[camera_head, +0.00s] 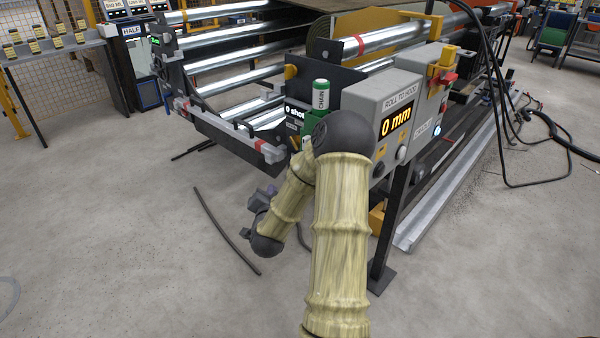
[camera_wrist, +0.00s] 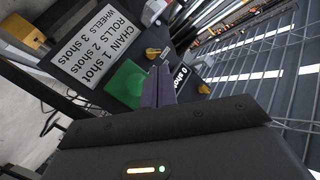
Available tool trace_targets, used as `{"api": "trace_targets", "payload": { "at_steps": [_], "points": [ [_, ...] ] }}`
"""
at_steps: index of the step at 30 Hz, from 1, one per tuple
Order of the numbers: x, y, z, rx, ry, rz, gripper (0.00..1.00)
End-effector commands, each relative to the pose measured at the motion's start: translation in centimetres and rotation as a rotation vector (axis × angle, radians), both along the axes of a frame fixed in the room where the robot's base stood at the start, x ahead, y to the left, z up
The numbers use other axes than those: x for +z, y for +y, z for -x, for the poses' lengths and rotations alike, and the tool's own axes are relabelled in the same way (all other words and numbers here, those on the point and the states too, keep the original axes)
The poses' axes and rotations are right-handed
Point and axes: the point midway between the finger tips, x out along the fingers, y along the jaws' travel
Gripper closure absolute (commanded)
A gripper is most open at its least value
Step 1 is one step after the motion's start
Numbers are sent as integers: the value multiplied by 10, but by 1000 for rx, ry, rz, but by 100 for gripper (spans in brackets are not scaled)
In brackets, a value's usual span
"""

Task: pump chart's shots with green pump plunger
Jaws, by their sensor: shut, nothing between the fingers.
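A green cylinder labelled CHAIN (camera_head: 320,95) stands upright beside the grey control box. A small black display (camera_head: 294,112) left of it reads 0 shot; it also shows in the wrist view (camera_wrist: 182,74). A green part (camera_wrist: 126,83) lies just left of my fingers in the wrist view; I cannot tell whether it is the plunger. The white chart (camera_wrist: 88,48) reads chain 1 shot, rolls 2 shots, wheels 3 shots. My gripper (camera_wrist: 159,86) is shut and empty, its tips toward the green part and display. In the head view my gripper (camera_head: 268,192) is low, left of my elbow, which hides part of the pump area.
The grey control box (camera_head: 385,108) reads 0 mm and has a red switch (camera_head: 446,78). Metal rollers (camera_head: 225,57) fill the frame behind. Black cables (camera_head: 500,120) hang at right. A dark rod (camera_head: 225,231) lies on the floor.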

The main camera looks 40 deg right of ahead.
Motion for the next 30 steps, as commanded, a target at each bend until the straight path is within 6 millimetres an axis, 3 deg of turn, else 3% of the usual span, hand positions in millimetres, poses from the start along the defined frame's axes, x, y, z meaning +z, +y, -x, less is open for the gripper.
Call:
{"api": "trace_targets", "payload": {
  "at_steps": [8, 24, 30],
  "points": [
    [0, -13, -1, 0, 1, -1, 100],
    [0, -75, -6, 1, 2, 1, 100],
    [0, -87, -7, 1, 2, 0, 100]
  ]
}}
